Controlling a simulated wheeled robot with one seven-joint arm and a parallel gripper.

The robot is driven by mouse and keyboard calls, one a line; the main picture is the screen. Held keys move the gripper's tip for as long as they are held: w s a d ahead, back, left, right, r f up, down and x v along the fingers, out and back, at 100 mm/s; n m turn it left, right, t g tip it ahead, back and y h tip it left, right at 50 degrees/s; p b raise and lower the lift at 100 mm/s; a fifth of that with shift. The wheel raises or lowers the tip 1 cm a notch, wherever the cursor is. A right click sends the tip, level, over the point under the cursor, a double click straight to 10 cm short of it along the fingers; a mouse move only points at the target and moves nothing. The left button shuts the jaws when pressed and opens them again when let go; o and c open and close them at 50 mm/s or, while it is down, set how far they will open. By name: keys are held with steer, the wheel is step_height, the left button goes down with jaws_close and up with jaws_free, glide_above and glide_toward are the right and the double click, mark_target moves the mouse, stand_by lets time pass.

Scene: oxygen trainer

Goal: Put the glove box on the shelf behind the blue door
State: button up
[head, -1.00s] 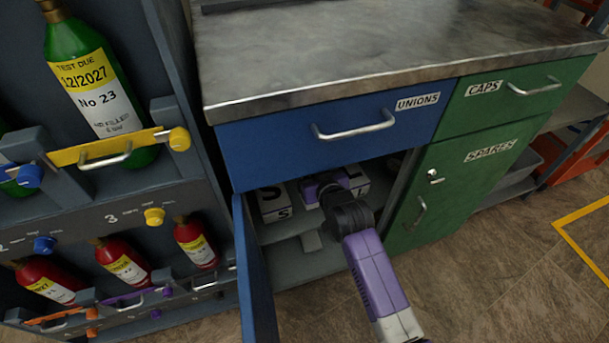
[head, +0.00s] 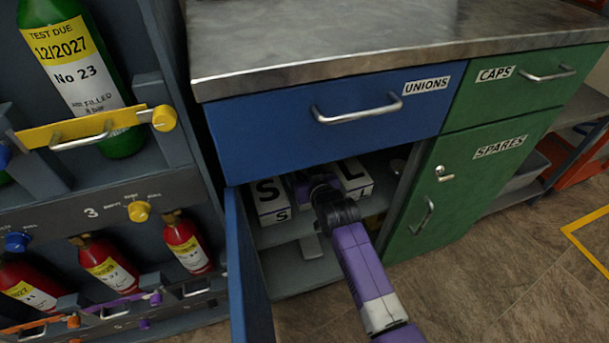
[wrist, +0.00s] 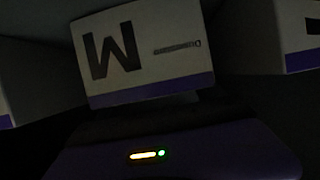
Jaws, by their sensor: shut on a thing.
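The blue door (head: 249,270) stands open under the UNIONS drawer, showing the cupboard shelf (head: 280,234). My gripper (head: 312,184) is inside, between a white box marked S (head: 269,202) and one marked L (head: 353,178). In the wrist view, a white glove box (wrist: 145,50) with a purple lower band and a large letter, M or W, sits straight ahead of my gripper, slightly tilted. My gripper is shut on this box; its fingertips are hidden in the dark.
In the wrist view, neighbouring boxes stand close at left (wrist: 35,75) and right (wrist: 265,40). The blue drawer (head: 270,130) is shut just above the opening. The green SPARES door (head: 460,185) is shut at right. A cylinder rack (head: 110,210) stands close at left.

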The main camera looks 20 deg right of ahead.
steer(key=shift+r, duration=0.1)
steer(key=o, duration=1.8)
steer(key=shift+f, duration=0.2)
steer(key=shift+s+r, duration=0.25)
steer(key=shift+r, duration=0.05)
steer(key=p+v, duration=0.5)
steer(key=v, duration=0.6)
steer(key=shift+s, duration=0.25)
steer(key=shift+r, duration=0.1)
